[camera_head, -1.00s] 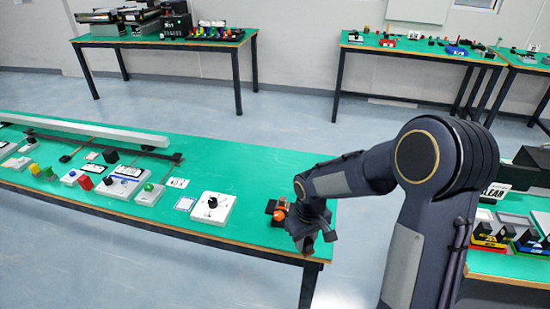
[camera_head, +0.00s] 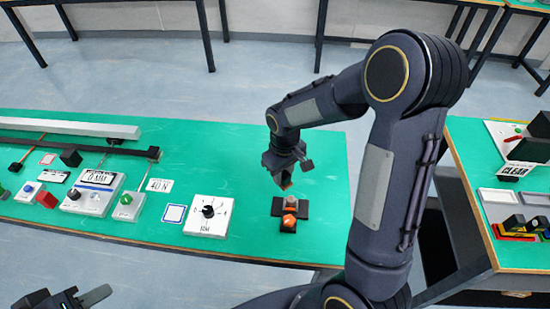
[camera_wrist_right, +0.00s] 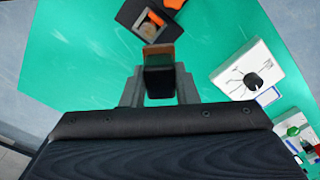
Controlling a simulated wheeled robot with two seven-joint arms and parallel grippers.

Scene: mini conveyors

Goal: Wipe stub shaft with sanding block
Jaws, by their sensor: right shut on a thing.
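The stub shaft looks like a short grey cylinder (camera_head: 292,200) with orange by it, on a dark base (camera_head: 277,207) on the green table. A rounded orange part (camera_head: 289,221) sits in front of it. In the right wrist view the grey shaft (camera_wrist_right: 148,31) shows just beyond the held block. My right gripper (camera_head: 284,176) is shut on the sanding block (camera_wrist_right: 160,78), dark with a brown face. It is behind the shaft in the head view, apart from it as far as I can tell. My left gripper (camera_head: 66,299) is at the lower left edge, fingers apart, empty.
A white dial box (camera_head: 209,216) stands left of the shaft's base, with a blue-framed card (camera_head: 174,213) beside it. More boxes and coloured blocks lie farther left. A second table (camera_head: 465,150) with trays is at the right. Green surface is bare behind the shaft.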

